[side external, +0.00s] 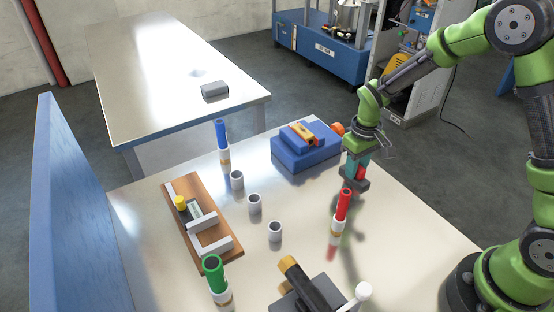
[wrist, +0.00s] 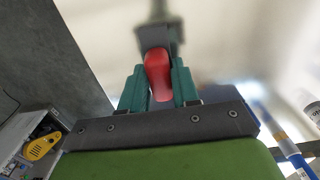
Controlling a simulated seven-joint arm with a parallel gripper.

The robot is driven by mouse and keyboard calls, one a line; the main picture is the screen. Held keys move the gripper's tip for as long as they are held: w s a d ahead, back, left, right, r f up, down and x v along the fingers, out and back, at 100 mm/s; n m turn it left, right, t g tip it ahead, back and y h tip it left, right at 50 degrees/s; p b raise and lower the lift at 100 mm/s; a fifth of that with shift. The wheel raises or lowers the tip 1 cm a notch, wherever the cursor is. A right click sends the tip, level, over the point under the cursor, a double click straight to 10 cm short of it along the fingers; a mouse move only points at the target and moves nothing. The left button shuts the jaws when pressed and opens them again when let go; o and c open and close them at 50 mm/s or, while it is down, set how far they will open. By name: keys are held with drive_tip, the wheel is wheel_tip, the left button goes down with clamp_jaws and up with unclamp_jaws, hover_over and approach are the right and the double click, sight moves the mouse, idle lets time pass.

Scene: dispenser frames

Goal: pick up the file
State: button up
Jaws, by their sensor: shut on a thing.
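My gripper (side external: 357,167) is at the right side of the table, pointing down, with teal fingers. It is shut on a red-handled thing that I take to be the file; its red handle (side external: 361,173) shows between the fingers. In the wrist view the red handle (wrist: 158,72) sits between the two teal fingers (wrist: 160,85). A dark grey part (wrist: 158,38) lies just past the handle, toward the table. The rest of the file is hidden or blurred. I cannot tell whether it touches the table.
A red-topped tube (side external: 341,208) stands close in front of my gripper. A blue block (side external: 304,150) is just left of it. Several grey cups, a wooden board (side external: 224,243), blue (side external: 221,135) and green (side external: 213,275) tubes, and a dark fixture (side external: 310,290) occupy the table.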

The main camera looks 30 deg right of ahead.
clamp_jaws()
drive_tip(key=shift+r, duration=0.15)
drive_tip(key=shift+r, duration=0.3)
drive_tip(key=r, duration=0.3)
drive_tip(key=shift+s, duration=0.3)
drive_tip(key=s, duration=1)
drive_tip(key=s+r, duration=0.1)
drive_tip(key=s, duration=0.4)
drive_tip(key=shift+s+a, duration=0.1)
drive_tip(key=shift+s, duration=0.1)
